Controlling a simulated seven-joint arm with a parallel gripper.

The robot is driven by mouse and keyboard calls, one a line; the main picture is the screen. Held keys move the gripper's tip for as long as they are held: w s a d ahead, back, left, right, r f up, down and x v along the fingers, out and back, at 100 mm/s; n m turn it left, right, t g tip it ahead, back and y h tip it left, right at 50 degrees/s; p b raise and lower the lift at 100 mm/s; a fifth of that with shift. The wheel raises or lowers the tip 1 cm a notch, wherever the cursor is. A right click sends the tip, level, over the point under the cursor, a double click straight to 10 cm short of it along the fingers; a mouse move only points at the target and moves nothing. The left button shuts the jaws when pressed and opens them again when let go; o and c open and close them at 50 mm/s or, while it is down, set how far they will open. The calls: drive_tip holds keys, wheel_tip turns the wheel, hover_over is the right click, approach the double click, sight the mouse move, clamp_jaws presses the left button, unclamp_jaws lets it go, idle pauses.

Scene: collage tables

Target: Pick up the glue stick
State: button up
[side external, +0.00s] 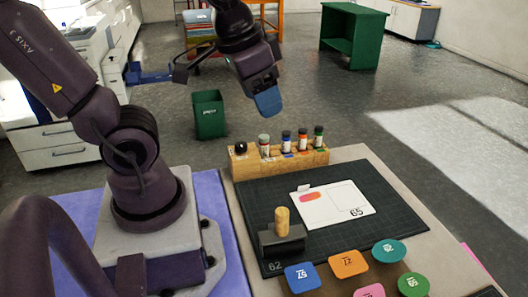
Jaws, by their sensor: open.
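No object is clearly recognisable as the glue stick. A wooden rack (300,161) behind the cutting mat holds a grey-capped tube (264,146) with a pale label, which could be it, but I cannot tell. My gripper (267,101) hangs above and behind the rack, with a blue finger facing the camera. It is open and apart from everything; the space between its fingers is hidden.
A dark cutting mat (330,235) carries a white card (350,212) with a pink-orange patch. A dark block with a wooden handle (282,221) stands at its front left. Coloured tiles (348,263) lie along the front. A green bin (209,114) stands on the floor behind.

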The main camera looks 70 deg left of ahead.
drive_tip(key=w+a+f+m+g+y, duration=0.2)
drive_tip(key=w+a+f+m+g, duration=0.15)
drive_tip(key=a+f, duration=0.35)
drive_tip(key=m+y, duration=0.2)
drive_tip(key=m, duration=1.2)
approach(264, 137)
drive_tip(key=shift+m+g, duration=0.25)
drive_tip(key=shift+g, duration=0.2)
drive_tip(key=x, duration=0.3)
drive_tip(key=w+x, duration=0.1)
drive_tip(key=shift+d+f, duration=0.15)
drive_tip(key=shift+f, duration=0.3)
drive_tip(key=shift+a+x, duration=0.15)
drive_tip(key=shift+x, duration=1.2)
drive_tip(key=shift+a+x, duration=0.1)
drive_tip(key=shift+x, duration=1.3)
drive_tip(key=shift+s+r, duration=0.1)
drive_tip(key=shift+c, duration=0.2)
drive_tip(key=c, duration=0.9)
